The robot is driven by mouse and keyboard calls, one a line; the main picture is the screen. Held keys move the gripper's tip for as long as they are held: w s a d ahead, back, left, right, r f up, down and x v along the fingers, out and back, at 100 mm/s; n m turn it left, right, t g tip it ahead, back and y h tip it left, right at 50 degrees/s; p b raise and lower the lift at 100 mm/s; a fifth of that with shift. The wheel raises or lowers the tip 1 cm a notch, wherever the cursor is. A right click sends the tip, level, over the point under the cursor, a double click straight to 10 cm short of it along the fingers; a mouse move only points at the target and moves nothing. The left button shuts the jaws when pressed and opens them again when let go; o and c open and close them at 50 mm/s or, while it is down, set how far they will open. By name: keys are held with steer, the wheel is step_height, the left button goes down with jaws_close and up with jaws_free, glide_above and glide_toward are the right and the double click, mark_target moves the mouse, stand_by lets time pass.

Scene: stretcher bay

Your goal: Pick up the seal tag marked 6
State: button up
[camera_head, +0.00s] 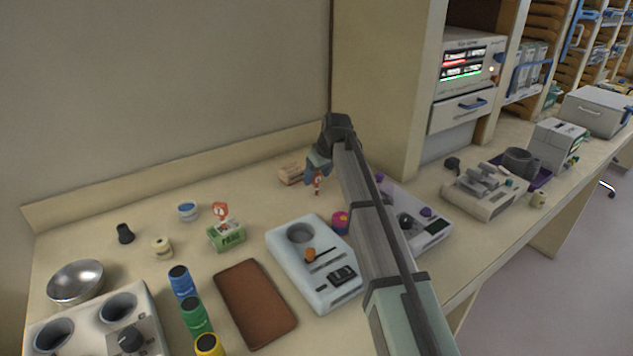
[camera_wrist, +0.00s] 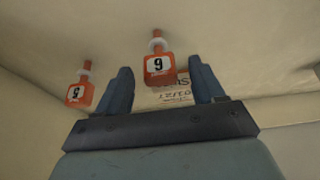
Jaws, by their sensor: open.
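In the wrist view an orange-red seal tag (camera_wrist: 155,67) with a white label is between my gripper's (camera_wrist: 160,76) two blue fingers, with gaps at both sides. Its numeral looks like a 9 in this picture, which is a 6 if seen upside down; lettering behind it also looks inverted. A second orange-red tag (camera_wrist: 77,94) is outside the left finger, its numeral hard to read. In the head view my open gripper (camera_head: 312,178) is low over the back of the counter, beside a small red tag (camera_head: 318,184). Another red tag (camera_head: 221,210) is further left.
A wooden box (camera_head: 290,174) lies just left of my gripper; a lettered box (camera_wrist: 172,92) shows behind the fingers. A green box (camera_head: 228,238), a pale blue tray device (camera_head: 288,263) and a grey device (camera_head: 431,232) stand nearby. The cabinet wall (camera_head: 385,90) rises close on the right.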

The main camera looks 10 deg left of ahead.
mark_target(315, 181)
steer(key=x, duration=0.3)
steer(key=shift+f, duration=0.3)
steer(key=c, duration=1)
